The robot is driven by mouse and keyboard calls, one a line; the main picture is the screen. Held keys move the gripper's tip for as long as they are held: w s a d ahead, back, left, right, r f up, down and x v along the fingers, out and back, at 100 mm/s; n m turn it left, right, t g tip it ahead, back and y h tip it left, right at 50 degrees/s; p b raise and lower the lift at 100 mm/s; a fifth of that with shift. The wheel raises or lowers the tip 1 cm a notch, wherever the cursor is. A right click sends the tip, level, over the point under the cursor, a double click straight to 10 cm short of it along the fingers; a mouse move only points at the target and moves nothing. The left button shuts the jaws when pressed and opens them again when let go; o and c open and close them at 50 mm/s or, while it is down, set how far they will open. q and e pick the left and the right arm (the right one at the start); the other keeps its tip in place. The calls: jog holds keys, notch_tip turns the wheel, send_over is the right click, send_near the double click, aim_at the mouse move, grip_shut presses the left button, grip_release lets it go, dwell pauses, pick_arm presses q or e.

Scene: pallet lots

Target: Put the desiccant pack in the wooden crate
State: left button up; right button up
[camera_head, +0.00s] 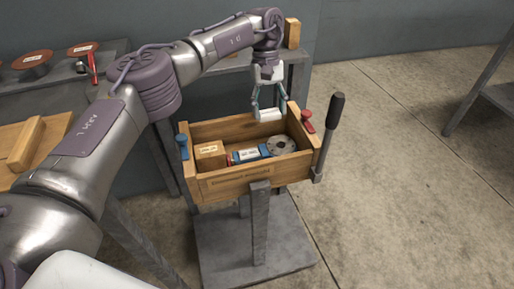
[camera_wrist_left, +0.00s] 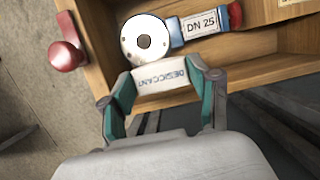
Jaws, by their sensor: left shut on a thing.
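The desiccant pack (camera_wrist_left: 160,79) is a small white pack with "DESICCANT" printed on it. My left gripper (camera_head: 268,112) is shut on it, with one finger at each end of the pack. In the head view the pack (camera_head: 268,115) shows at the far rim of the wooden crate (camera_head: 238,184), at its right part. In the left wrist view my left gripper (camera_wrist_left: 158,85) holds the pack over the crate's wall (camera_wrist_left: 98,65) and edge of the interior. My right gripper is not in view.
The crate holds a small cardboard box (camera_head: 210,153), a blue part labelled DN 25 (camera_wrist_left: 200,23) and a round flange (camera_head: 280,145). Red and blue clamps (camera_head: 305,119) and a black-handled lever (camera_head: 333,115) stand at its sides. A grey bench with discs (camera_head: 32,60) is behind left.

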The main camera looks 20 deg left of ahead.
pick_arm(q)
jog(key=shift+s+f, duration=0.15)
jog(key=shift+s, duration=0.3)
jog(key=s+f, duration=0.2)
jog(key=s, duration=0.1)
jog(key=s+f, duration=0.2)
jog(key=s, duration=0.2)
jog(key=s+f, duration=0.2)
jog(key=s, duration=0.2)
jog(key=shift+d+b, duration=0.2)
jog(key=shift+b, duration=0.1)
jog(key=shift+s+f, duration=0.1)
jog(key=shift+f, duration=0.45)
jog(key=shift+f+b, duration=0.35)
jog(key=shift+f, duration=1.25)
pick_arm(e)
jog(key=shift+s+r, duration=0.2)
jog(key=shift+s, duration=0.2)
pick_arm(q)
jog(key=shift+f, duration=0.15)
jog(key=o, duration=1)
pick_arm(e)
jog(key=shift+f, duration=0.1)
